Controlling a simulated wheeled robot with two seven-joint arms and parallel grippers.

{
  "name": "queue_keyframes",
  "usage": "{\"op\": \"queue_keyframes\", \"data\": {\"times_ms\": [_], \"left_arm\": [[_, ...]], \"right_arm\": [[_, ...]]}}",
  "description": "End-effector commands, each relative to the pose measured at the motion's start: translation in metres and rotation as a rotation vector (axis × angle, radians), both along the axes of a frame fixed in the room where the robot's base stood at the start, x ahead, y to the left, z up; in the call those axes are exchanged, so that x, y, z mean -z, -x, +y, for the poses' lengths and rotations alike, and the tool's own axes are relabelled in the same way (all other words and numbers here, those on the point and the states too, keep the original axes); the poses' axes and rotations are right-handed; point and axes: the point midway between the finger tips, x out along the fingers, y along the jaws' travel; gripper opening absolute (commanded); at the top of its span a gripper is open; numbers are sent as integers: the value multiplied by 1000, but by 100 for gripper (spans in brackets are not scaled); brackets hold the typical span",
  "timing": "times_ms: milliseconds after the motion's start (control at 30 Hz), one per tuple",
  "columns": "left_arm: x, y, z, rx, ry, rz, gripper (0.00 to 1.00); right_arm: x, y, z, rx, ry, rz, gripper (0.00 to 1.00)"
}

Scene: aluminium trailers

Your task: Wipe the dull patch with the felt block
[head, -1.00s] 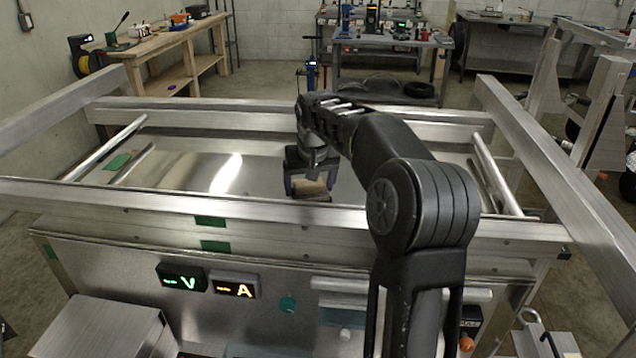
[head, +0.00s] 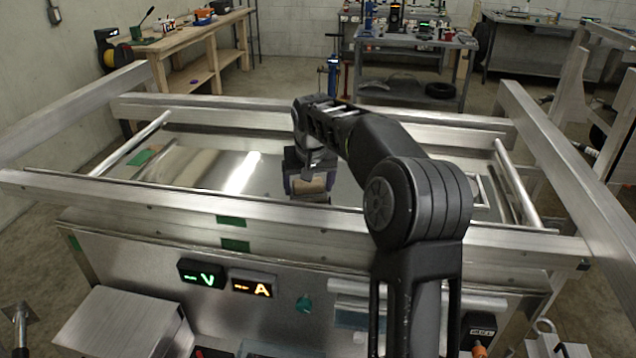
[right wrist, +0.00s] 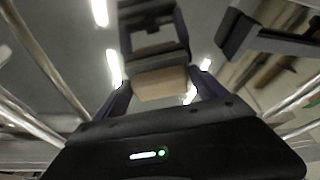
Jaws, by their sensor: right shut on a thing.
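The felt block (head: 311,184) is tan and sits between the fingers of my right gripper (head: 308,187), which is shut on it. In the right wrist view the block (right wrist: 160,83) shows between the two fingers, with its reflection in the metal beyond it. The block is low over the shiny metal panel (head: 205,172) inside the frame; I cannot tell whether it touches. A duller, brownish area (head: 188,166) shows on the panel left of a bright reflection, but I cannot tell if it is the dull patch. My left gripper is not in view.
Aluminium rails surround the panel, with the front rail (head: 290,213) nearest me and the right rail (head: 560,150) running along the right. Two displays (head: 202,273) sit on the front face. Benches stand behind.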

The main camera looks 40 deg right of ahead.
Motion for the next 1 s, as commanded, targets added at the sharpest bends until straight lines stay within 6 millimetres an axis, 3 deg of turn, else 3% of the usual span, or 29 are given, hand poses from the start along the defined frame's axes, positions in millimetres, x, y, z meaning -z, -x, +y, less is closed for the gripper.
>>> {"op": "queue_keyframes", "data": {"times_ms": [533, 1000], "left_arm": [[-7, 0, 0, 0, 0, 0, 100], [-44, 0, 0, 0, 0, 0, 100]], "right_arm": [[-6, -6, 4, 2, 1, -3, 32], [-54, -6, 4, 2, 1, -4, 32]]}}
